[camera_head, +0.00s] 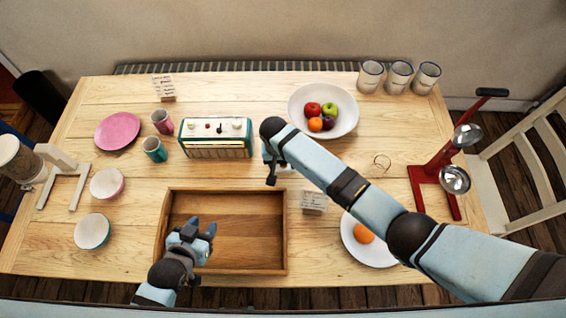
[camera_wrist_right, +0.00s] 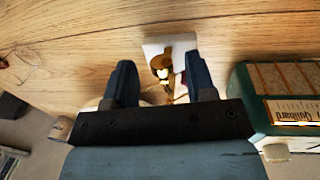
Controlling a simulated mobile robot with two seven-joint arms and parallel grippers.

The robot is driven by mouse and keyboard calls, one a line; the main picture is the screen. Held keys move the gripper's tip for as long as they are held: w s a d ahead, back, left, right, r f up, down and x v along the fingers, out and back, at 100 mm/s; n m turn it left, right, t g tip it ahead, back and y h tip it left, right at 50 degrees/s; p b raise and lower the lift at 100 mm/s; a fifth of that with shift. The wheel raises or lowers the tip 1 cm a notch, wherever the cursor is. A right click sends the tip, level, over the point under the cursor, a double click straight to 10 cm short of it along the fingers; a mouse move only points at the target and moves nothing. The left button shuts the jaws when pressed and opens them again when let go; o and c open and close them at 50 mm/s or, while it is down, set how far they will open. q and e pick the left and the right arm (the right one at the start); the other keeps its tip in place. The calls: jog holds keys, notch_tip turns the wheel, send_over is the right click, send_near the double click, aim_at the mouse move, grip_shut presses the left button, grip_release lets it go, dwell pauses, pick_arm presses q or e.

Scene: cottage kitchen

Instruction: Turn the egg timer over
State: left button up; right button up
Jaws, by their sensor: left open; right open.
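My right gripper (camera_wrist_right: 162,82) is open, its two dark fingers apart. A small thing with a white square face and a brown shape (camera_wrist_right: 160,62), perhaps the egg timer, shows between and just beyond the fingertips. I cannot tell whether they touch it. In the head view my right gripper (camera_head: 272,172) hangs over the table right of the radio and largely hides this thing; only a pale bit (camera_head: 286,169) shows beside it. My left gripper (camera_head: 203,229) is open and empty above the wooden tray.
The wooden tray (camera_head: 284,230) is empty.

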jog(key=shift+d+f, duration=0.1)
jog(key=shift+f, duration=0.6)
jog(key=c, duration=0.9)
